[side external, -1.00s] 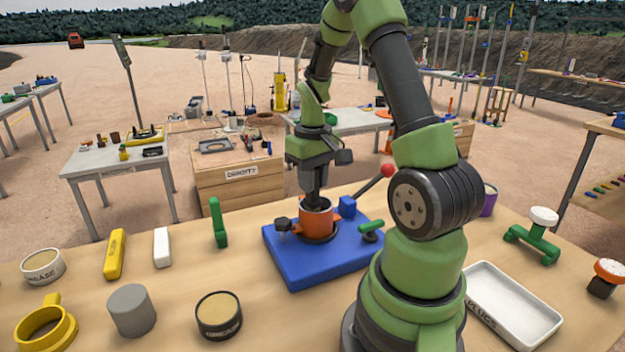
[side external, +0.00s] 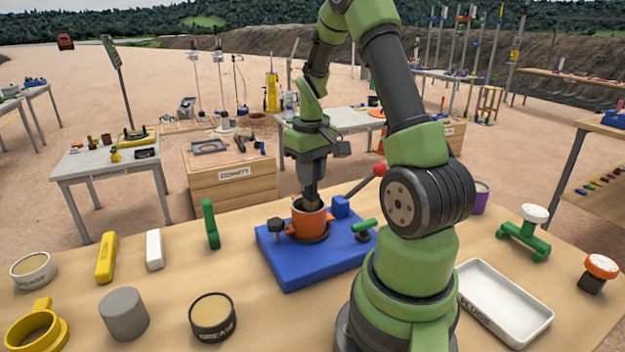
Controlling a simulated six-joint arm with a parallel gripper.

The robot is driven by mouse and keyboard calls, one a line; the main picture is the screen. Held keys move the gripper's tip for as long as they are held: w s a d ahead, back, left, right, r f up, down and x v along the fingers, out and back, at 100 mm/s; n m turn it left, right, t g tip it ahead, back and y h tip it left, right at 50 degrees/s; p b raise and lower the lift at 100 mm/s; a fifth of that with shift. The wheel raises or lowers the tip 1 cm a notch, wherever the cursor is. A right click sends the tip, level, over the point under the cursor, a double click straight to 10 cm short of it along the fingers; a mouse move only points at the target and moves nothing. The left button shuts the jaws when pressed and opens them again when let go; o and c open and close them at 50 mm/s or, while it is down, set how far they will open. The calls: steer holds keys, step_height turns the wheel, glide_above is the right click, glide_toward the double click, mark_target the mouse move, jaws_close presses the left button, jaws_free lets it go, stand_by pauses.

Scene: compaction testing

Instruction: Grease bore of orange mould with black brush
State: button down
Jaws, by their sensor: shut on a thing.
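The orange mould (side external: 308,219) stands upright on a blue base plate (side external: 285,269), near the middle of the bench. My gripper (side external: 311,187) is directly above the mould, pointing straight down. It is shut on the black brush (side external: 312,203). The brush's brownish lower end shows at the mould's open top, partly hidden by the near rim. How deep it reaches, and whether it touches the bore wall, I cannot tell. The inside of the bore is mostly hidden.
Grease tins (side external: 212,317) and (side external: 33,270), a grey cylinder (side external: 124,314) and a yellow collar (side external: 36,331) lie at left. A white tray (side external: 548,318) is at right. A red-knobbed lever (side external: 379,170) and green-handled clamp (side external: 364,227) are close to the mould.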

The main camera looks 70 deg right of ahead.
mark_target(306, 214)
steer(key=shift+s+a+f, duration=0.3)
steer(key=shift+f, duration=0.25)
steer(key=shift+s+a+f, duration=0.25)
steer(key=shift+a+f, duration=0.05)
steer(key=shift+f, duration=0.2)
stand_by(3.9)
